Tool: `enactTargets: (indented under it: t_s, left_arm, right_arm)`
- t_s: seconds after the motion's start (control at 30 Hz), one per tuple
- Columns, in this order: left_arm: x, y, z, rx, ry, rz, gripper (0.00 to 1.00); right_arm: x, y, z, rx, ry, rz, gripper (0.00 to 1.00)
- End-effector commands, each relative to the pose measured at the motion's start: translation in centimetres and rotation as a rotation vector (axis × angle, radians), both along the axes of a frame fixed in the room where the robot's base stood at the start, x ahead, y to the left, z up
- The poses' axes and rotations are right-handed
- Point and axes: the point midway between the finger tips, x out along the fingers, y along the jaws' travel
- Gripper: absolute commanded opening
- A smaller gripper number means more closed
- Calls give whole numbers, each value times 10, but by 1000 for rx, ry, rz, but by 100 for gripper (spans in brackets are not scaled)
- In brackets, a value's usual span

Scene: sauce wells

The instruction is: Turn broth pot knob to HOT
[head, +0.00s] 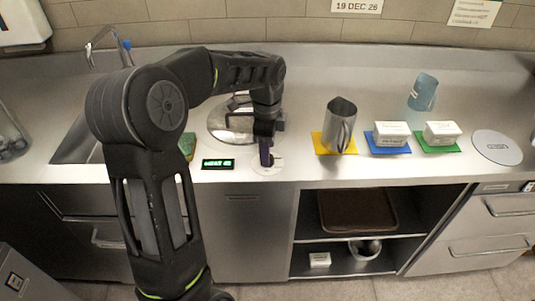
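The broth pot, a round metal lidded well (218,127), is set in the counter and partly hidden behind my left arm. A pale round dial plate (262,171) with the knob area lies on the counter in front of it. My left gripper (266,158) points down over this dial, with its fingertips at or just above the knob. The gripper and the small size hide the knob's pointer and whether the fingers touch it. A black display with green text (218,163) is left of the dial; its text is too small to read surely. My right gripper is out of view.
Right of the dial stand a metal pitcher (340,122) on a yellow mat, white boxes (392,133) on blue and green mats, a blue cup (423,92) and a round grey disc (497,147). A sink (75,143) and a green sponge (187,145) are left.

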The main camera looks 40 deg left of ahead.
Motion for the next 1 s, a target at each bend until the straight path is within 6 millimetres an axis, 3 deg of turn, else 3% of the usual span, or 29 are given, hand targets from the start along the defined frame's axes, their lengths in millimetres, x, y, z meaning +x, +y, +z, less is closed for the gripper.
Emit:
enactTargets:
  t_s: [0.2,0.33,1.0]
  left_arm:
    - [-1,-1,36,2,-4,-1,55]
    - [-2,-1,48,1,-2,-1,55]
    - [-2,-1,51,0,-1,0,55]
  right_arm:
    - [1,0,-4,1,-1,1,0]
    - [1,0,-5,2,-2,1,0]
    - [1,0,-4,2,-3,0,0]
